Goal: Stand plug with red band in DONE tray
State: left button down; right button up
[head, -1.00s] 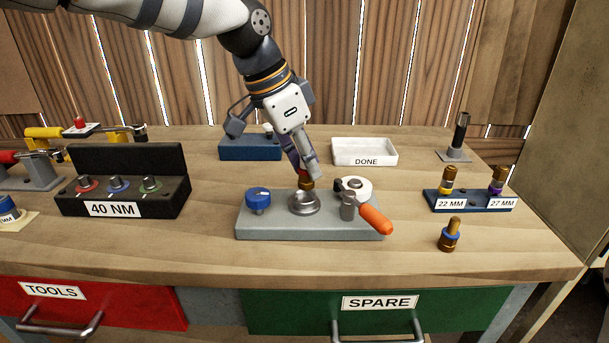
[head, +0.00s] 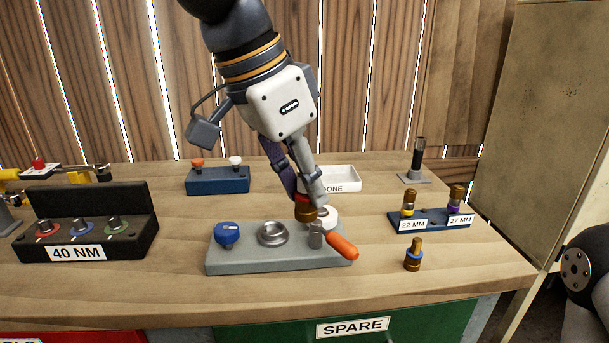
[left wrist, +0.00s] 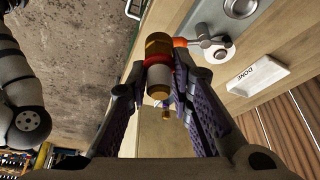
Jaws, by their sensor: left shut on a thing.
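My left gripper (head: 302,190) is shut on a brass plug with a red band (head: 305,211). In the left wrist view the same plug (left wrist: 159,62) sits between the two fingers, its red band clearly visible. In the head view the plug is in front of the white round part of the grey fixture, apart from the fixture's empty metal socket (head: 272,234). The white DONE tray (head: 345,175) stands behind the gripper, partly hidden by it, and also shows in the left wrist view (left wrist: 257,80). My right gripper is not in view.
The grey fixture (head: 230,262) has a blue knob and an orange-handled lever (head: 342,246). A blue rack (head: 430,221) holds two banded plugs at the right; a blue-banded plug (head: 413,256) stands in front of it. A blue block (head: 218,182) stands left of the tray.

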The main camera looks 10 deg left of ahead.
aim_at(298, 219)
pick_arm(q)
notch_tip(298, 219, down, 8)
dwell(0.6)
jog(key=shift+r, duration=0.1)
